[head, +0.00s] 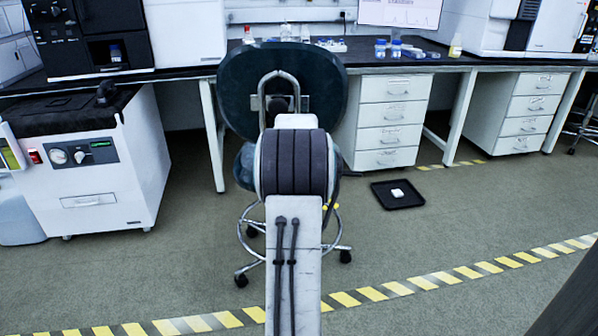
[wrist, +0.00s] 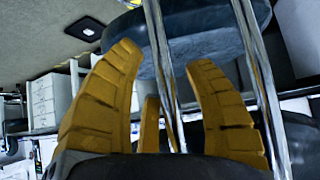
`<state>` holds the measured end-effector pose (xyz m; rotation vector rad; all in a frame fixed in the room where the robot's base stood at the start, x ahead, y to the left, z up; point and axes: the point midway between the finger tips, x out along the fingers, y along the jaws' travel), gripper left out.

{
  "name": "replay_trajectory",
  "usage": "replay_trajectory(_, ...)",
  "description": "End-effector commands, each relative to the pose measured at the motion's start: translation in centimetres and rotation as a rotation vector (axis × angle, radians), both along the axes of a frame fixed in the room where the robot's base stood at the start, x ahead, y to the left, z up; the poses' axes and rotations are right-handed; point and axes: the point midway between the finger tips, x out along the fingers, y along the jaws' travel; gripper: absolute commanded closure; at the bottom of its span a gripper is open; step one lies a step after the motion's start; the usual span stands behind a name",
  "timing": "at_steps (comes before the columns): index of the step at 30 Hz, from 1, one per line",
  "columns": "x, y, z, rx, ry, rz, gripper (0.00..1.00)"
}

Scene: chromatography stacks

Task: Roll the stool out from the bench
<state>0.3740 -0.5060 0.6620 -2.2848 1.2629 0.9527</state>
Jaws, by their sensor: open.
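The stool stands in front of the bench in the head view, with a dark oval backrest (head: 235,95), a blue-grey seat (head: 243,168) mostly behind my arm, and a chrome foot ring and casters (head: 241,281). The seat (wrist: 205,42) lies beyond the fingertips. Contact cannot be told.
The black-topped bench (head: 470,62) runs behind the stool. A white wheeled unit (head: 95,180) stands left, a drawer cabinet (head: 385,115) right. A black tray (head: 397,203) lies on the floor right of the stool. Striped floor tape (head: 437,281) crosses the open floor in front.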

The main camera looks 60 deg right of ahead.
Motion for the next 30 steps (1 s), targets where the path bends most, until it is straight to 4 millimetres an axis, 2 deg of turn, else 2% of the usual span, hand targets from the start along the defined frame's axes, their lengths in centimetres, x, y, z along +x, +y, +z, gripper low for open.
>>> replay_trajectory(9,-2.0,3.3,4.0,-0.003,-0.002,0.0,0.53)
replay_trajectory(15,-3.0,4.9,5.8,-0.002,-0.001,0.0,0.53)
replay_trajectory(22,-3.7,5.9,6.9,0.0,0.0,0.0,0.53)
replay_trajectory(30,-3.8,6.1,7.1,0.001,0.001,0.0,0.53)
